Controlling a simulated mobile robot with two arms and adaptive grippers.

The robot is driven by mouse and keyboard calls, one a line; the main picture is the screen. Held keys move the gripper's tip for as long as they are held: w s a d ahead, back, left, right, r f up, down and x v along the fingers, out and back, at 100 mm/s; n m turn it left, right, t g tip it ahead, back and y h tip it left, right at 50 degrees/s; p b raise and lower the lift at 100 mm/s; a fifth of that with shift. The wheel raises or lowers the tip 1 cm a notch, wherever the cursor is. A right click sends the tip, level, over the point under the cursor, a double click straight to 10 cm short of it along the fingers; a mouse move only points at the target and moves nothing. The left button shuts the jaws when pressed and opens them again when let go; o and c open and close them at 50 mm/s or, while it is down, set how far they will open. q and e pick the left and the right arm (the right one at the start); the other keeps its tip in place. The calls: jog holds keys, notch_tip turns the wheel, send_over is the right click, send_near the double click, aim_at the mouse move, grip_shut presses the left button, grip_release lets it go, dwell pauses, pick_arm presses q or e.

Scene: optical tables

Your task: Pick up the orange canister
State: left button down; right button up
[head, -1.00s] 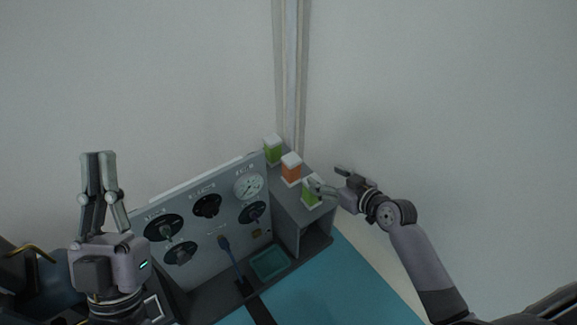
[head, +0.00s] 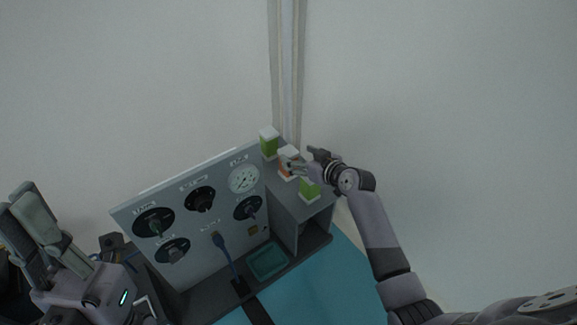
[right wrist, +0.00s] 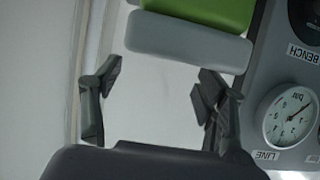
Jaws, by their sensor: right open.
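The orange canister (head: 284,173) with a white lid stands on top of the grey panel box, between two green canisters. My right gripper (head: 297,161) is open at the orange canister and partly covers it in the head view. In the right wrist view, the open fingers of my right gripper (right wrist: 156,88) have a plain pale surface between them. I cannot tell whether that is the lid or something behind it. No orange shows there. My left gripper (head: 32,226) is at the far left, away from the canisters, with its fingers together and nothing visible between them.
One green canister (head: 269,146) stands behind the orange one and another green canister (head: 309,190) in front. The grey panel (head: 190,222) carries knobs and a gauge (head: 244,179). A teal tray (head: 267,262) sits below. Walls and corner pipes (head: 287,75) are close behind.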

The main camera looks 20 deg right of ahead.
aim_at(290, 152)
jog(key=b+x, duration=0.1)
jog(key=x, duration=0.2)
jog(key=shift+w+a+f+b, duration=0.1)
jog(key=shift+w+f+b, duration=0.15)
jog(key=shift+f+b, duration=0.15)
jog(key=shift+w+a+r, duration=0.1)
jog(key=shift+w, duration=0.1)
jog(key=shift+c, duration=0.2)
grip_shut()
